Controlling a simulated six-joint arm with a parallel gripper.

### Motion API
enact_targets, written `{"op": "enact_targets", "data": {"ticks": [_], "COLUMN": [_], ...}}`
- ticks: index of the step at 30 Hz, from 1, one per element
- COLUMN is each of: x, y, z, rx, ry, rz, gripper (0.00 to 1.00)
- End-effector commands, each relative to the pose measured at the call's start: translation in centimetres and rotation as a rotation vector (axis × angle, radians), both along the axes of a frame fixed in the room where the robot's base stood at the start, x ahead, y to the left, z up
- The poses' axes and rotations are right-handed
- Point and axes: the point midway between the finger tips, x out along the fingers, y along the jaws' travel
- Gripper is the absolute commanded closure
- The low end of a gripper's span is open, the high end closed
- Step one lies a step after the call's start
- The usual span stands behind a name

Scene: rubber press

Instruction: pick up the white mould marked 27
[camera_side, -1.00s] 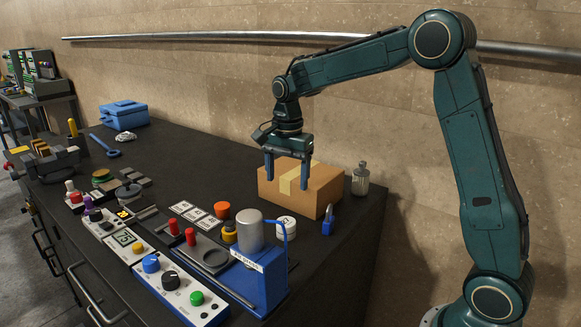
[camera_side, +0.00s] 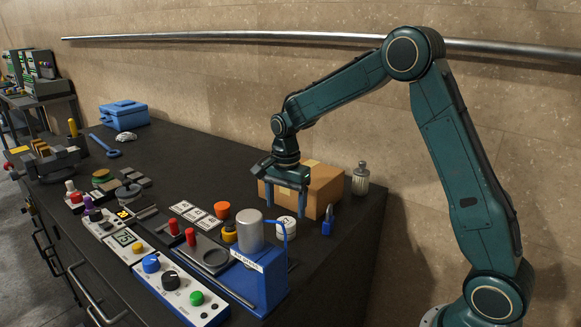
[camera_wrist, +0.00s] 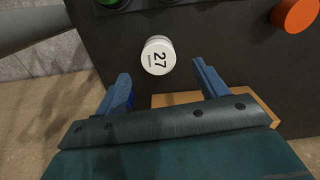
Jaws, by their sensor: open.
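The white mould marked 27 (camera_wrist: 157,56) is a short round puck on the black bench, and its number shows in the wrist view. In the side view the white mould (camera_side: 286,228) stands behind the blue press. My gripper (camera_side: 285,211) is open and empty above the bench, with its fingers just above and around the mould's place in the picture. In the wrist view my gripper's fingertips (camera_wrist: 160,67) are spread wide to either side of the mould, which lies a little beyond them. I cannot tell the exact height left between fingers and mould.
A blue press (camera_side: 262,280) with a grey cylinder (camera_side: 249,232) stands close in front of the mould. A cardboard box (camera_side: 325,190) is right behind my gripper. An orange cup (camera_side: 222,210), a small blue item (camera_side: 327,226) and a grey bottle (camera_side: 361,179) stand nearby.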

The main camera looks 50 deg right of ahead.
Motion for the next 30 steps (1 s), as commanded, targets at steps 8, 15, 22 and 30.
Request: {"op": "enact_targets", "data": {"ticks": [8, 15, 22, 30], "x": [0.0, -0.1, -0.3, -0.2], "y": [0.0, 0.0, 0.1, 0.1], "z": [-1.2, -1.9, -4.4, -6.4], "rx": [0.0, 0.0, 0.001, 0.0], "ry": [0.0, 0.002, 0.003, 0.0], "rz": [0.0, 0.0, 0.0, 0.0], "gripper": [0.28, 0.28, 0.28, 0.28]}}
